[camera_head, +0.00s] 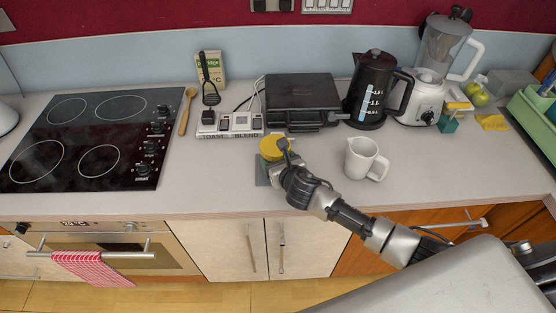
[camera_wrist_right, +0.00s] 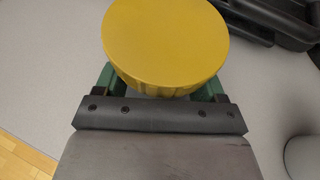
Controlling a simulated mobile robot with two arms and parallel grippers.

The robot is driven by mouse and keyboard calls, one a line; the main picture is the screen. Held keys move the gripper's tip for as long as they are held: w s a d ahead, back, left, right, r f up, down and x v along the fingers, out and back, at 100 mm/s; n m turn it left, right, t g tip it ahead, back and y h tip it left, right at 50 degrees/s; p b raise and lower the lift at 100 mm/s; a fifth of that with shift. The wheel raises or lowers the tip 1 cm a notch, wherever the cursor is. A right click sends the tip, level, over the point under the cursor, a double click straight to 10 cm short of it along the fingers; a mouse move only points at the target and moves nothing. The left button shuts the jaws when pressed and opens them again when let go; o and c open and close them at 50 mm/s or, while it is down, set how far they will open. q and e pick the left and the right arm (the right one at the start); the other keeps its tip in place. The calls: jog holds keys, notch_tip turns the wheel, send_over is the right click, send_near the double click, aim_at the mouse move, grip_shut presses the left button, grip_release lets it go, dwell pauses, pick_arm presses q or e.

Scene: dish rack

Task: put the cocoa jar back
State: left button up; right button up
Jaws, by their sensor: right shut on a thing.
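The cocoa jar (camera_head: 270,147) shows as a round yellow lid at the end of my right gripper (camera_head: 281,150), over the counter's front middle. In the right wrist view the yellow lid (camera_wrist_right: 166,42) sits between the two green-sided fingers (camera_wrist_right: 165,80), and the gripper is shut on it. The lid hides most of the jar's body. I cannot tell whether the jar touches the counter. A grey-green flat patch (camera_head: 261,172) shows just below and left of the jar. My left gripper is not in view.
A white mug (camera_head: 363,159) stands right of the gripper. Behind are a switch panel (camera_head: 230,124), a black grill (camera_head: 301,101), a kettle (camera_head: 374,90) and a blender (camera_head: 425,95). The hob (camera_head: 85,138) and a wooden spoon (camera_head: 187,110) are left. The counter's front left-middle is clear.

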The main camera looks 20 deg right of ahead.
jog(key=shift+f, duration=0.45)
jog(key=shift+f+b, duration=0.25)
jog(key=shift+b, duration=0.1)
jog(key=o, duration=1.3)
jog(key=shift+c, duration=0.2)
jog(key=shift+s, duration=0.1)
jog(key=b+v, duration=0.1)
jog(key=v, duration=0.9)
jog(key=shift+s+r, duration=0.1)
jog(key=shift+s, duration=0.25)
grip_shut()
dwell(0.4)
